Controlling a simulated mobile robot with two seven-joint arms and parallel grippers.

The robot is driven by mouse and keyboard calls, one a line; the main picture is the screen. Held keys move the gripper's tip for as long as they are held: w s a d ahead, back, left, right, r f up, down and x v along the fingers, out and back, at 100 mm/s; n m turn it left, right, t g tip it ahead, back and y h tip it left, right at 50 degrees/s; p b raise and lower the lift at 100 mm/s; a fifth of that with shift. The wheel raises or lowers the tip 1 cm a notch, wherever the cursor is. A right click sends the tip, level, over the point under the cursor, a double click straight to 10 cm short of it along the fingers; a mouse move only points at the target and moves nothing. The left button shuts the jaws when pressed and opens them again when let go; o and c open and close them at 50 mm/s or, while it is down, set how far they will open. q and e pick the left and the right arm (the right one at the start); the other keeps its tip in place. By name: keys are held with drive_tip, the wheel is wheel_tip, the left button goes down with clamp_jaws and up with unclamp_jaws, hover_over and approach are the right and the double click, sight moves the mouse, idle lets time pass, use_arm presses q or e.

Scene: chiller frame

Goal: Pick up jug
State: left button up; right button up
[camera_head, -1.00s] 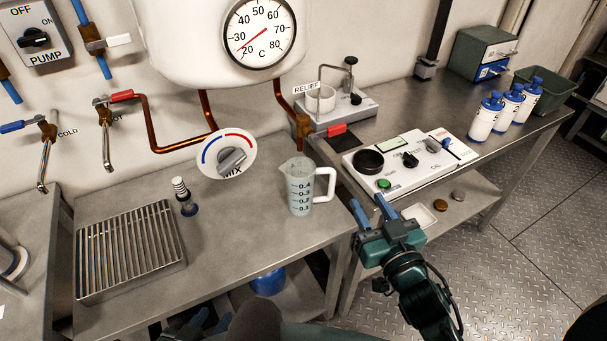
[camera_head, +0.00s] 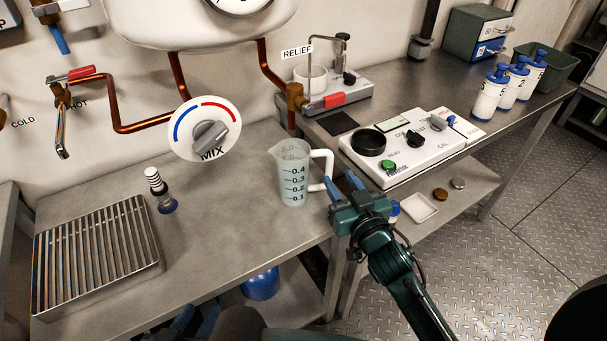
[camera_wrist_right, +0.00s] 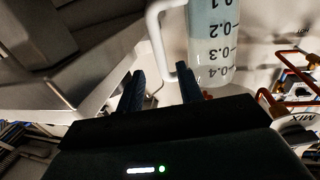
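The jug (camera_head: 292,178) is a translucent measuring jug with dark graduations and a white handle on its right side. It stands upright near the right end of the steel bench. My right gripper (camera_head: 342,184) is open, just right of the handle. In the right wrist view the jug (camera_wrist_right: 211,40) appears upside down, and its handle (camera_wrist_right: 156,45) lies between the lines of the open fingers (camera_wrist_right: 161,84). I cannot tell whether they touch it. My left gripper (camera_head: 195,320) shows partly at the bottom edge, its fingers apart and empty.
A white instrument panel (camera_head: 412,147) is on the right bench.

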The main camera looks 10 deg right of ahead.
sight(331, 167)
drive_tip(key=shift+w+a+f, duration=0.1)
drive_tip(key=shift+w+a, duration=0.1)
drive_tip(key=shift+w, duration=0.85)
drive_tip(key=shift+w+a+r, duration=0.1)
drive_tip(key=shift+w+a, duration=0.05)
drive_tip(key=shift+w, duration=0.85)
drive_tip(key=shift+w+a+f, duration=0.1)
drive_tip(key=shift+w+a, duration=0.1)
drive_tip(key=shift+w, duration=0.85)
drive_tip(key=shift+c, duration=0.4)
clamp_jaws()
